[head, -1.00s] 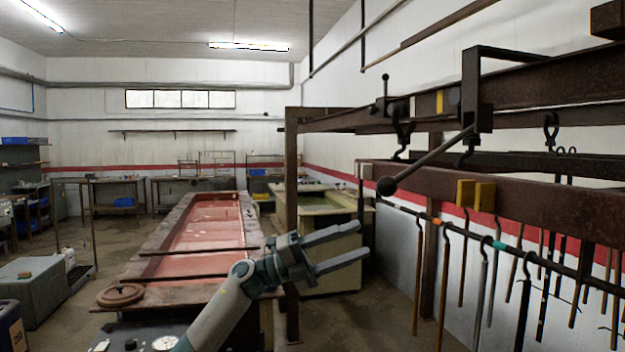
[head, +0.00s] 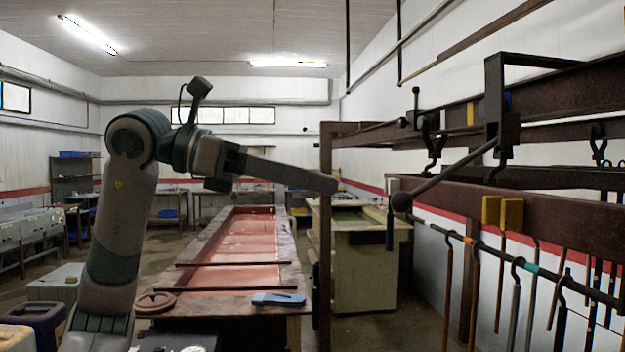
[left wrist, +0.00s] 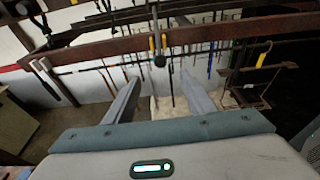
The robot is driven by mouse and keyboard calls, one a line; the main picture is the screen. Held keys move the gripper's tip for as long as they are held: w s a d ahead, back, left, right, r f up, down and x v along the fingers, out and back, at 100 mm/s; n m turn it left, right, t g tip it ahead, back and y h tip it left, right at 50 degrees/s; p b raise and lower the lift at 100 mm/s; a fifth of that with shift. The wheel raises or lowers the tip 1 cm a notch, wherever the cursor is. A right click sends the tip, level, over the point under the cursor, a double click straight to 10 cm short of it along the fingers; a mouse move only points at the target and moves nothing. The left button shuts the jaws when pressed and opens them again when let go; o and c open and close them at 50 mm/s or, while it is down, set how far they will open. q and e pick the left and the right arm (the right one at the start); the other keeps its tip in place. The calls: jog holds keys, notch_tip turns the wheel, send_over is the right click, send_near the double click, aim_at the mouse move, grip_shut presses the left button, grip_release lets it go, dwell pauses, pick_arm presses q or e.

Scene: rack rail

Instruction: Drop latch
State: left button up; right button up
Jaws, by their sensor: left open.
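A dark lever with a round black ball end (head: 401,201) slants down to the left from a bracket on the rusty rack rail; I take it for the latch. A small upright handle (head: 415,108) stands on the rail further back. My left gripper (head: 325,184) points right towards the ball, with a gap between, its fingers seen edge-on. In the left wrist view its fingers (left wrist: 160,100) are open and empty, and the ball (left wrist: 159,61) appears beyond the gap between them. My right gripper is not in view.
A rack post (head: 326,250) stands close by the left gripper. A long red-bottomed table (head: 245,240) with a blue object (head: 278,299) lies below.

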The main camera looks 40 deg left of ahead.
aim_at(402, 202)
pick_arm(q)
jog(key=shift+w+d, duration=0.1)
jog(key=shift+p+x, duration=0.85)
jog(key=shift+x, duration=6.1)
jog(key=c, duration=0.9)
